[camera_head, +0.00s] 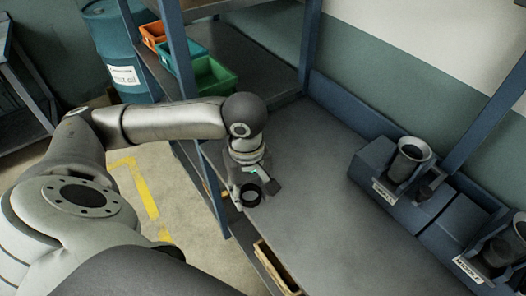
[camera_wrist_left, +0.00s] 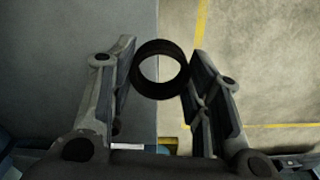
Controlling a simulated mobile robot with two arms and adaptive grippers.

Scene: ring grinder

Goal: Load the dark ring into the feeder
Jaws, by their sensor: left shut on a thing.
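The dark ring (camera_head: 250,204) is held at the tips of my left gripper (camera_head: 258,190), near the left edge of the grey workbench. In the left wrist view the ring (camera_wrist_left: 160,93) sits between the two fingers of my left gripper (camera_wrist_left: 161,58), with its opening facing the camera. The feeder, a blue unit (camera_head: 375,165) on the right of the bench, carries a dark cylinder with a flared open top (camera_head: 412,160). A second cylinder (camera_head: 500,248) stands farther right, partly cut off by the picture edge. Both have small white labels below. My right gripper does not show.
The grey bench top (camera_head: 320,190) is clear between the ring and the feeder. Blue shelf posts (camera_head: 178,50) rise behind my left arm. Orange (camera_head: 153,36), teal and green bins (camera_head: 213,80) stand on a shelf at the back. A wooden box (camera_head: 275,268) sits below the bench edge.

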